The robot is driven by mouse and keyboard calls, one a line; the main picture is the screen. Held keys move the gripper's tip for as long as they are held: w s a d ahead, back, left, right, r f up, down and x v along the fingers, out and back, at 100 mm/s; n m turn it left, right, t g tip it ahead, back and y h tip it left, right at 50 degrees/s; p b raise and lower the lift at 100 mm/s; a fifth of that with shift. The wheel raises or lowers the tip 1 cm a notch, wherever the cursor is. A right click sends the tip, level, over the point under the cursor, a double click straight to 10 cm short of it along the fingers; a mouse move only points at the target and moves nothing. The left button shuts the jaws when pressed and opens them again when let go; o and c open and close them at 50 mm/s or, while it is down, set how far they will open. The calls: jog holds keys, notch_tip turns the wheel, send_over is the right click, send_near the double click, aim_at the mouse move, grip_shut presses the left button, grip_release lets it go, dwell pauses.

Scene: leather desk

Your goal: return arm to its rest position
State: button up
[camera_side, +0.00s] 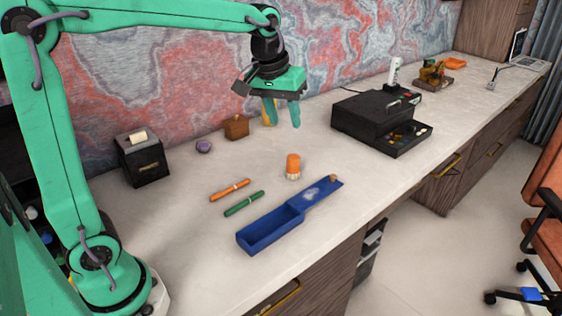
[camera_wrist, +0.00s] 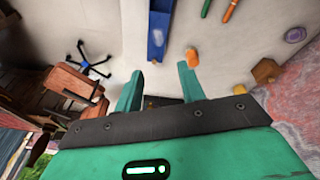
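My gripper (camera_side: 282,112) hangs in the air over the desk at the end of my raised, outstretched arm. In the wrist view its two green fingers (camera_wrist: 158,82) stand apart, with nothing held between them. Below and in front of it, a long blue box (camera_side: 270,230) lies on the pale desk, with its blue lid slid out to one end. An orange-topped item (camera_side: 293,165) stands upright near the lid. An orange pen (camera_side: 230,189) and a green pen (camera_side: 243,203) lie beside the box.
A black cabinet (camera_side: 376,118) with an open drawer (camera_side: 403,138) stands right of my gripper. A wooden box (camera_side: 236,127), purple round item (camera_side: 204,146) and black box (camera_side: 143,158) line the wall side. The desk's front edge is close beyond the blue box.

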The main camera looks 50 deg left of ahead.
jog(key=s+f+m+t, duration=0.1)
jog(key=s+f+m, duration=0.1)
jog(key=s, duration=0.8)
jog(key=s+f+m+t, duration=0.1)
jog(key=s+m, duration=0.1)
jog(key=s, duration=0.7)
jog(key=shift+s+f+t, duration=0.3)
jog(key=shift+s+f, duration=0.05)
jog(key=shift+f, duration=0.05)
jog(key=shift+a, duration=0.1)
